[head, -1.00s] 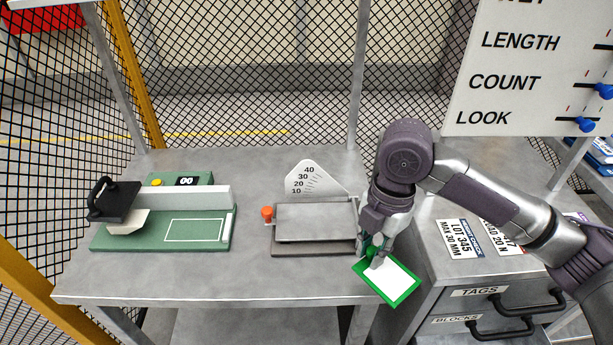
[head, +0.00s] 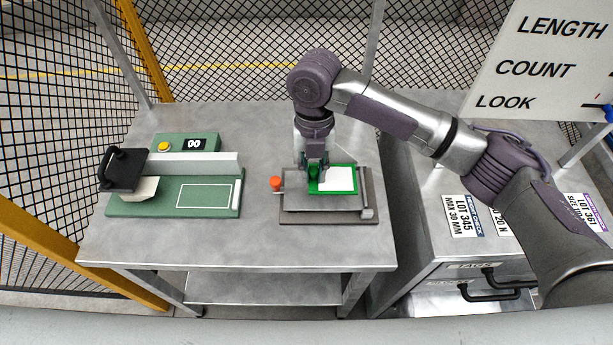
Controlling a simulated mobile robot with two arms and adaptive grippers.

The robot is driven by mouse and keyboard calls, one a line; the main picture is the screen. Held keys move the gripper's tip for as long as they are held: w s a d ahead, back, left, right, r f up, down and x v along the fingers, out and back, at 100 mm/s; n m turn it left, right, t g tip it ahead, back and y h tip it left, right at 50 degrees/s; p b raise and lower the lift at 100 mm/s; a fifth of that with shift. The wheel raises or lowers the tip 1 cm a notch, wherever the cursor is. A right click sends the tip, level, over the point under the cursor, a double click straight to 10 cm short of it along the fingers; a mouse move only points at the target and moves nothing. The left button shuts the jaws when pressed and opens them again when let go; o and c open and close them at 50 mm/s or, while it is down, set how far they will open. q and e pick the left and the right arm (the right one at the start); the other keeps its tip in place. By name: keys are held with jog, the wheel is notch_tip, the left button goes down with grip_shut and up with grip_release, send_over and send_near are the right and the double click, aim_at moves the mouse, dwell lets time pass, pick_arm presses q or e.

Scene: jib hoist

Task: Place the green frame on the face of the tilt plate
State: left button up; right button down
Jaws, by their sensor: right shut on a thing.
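The green frame (head: 345,192) has a white middle and is over the right part of the tilt plate (head: 300,203) in the head view. My right gripper (head: 316,178) is shut on the frame at its left side. I cannot tell whether the frame touches the plate's face or is just above it. The tilt plate is a grey plate on a darker base, with an orange-red knob (head: 276,183) at its left. The angle scale behind it is hidden by my right arm. My left gripper is not in view.
A green device (head: 120,207) with a black handle and a small display stands at the left of the grey table (head: 260,245). A drawer cabinet (head: 440,245) with labels stands at the right. A mesh fence is behind. The table front is clear.

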aim_at(306, 192)
jog(key=shift+w+a+f, duration=0.4)
jog(key=shift+a+f, duration=0.1)
jog(key=shift+a, duration=0.2)
notch_tip(306, 192, down, 4)
jog(key=shift+r+p, duration=0.15)
jog(key=shift+p, duration=0.25)
jog(key=shift+f, duration=0.25)
jog(key=c, duration=1)
grip_release()
jog(key=r, duration=0.4)
jog(key=w+r+b, duration=0.1)
jog(key=r, duration=0.7)
jog(key=shift+w+r+b, duration=0.1)
jog(key=shift+w+b, duration=0.15)
jog(key=shift+b, duration=0.05)
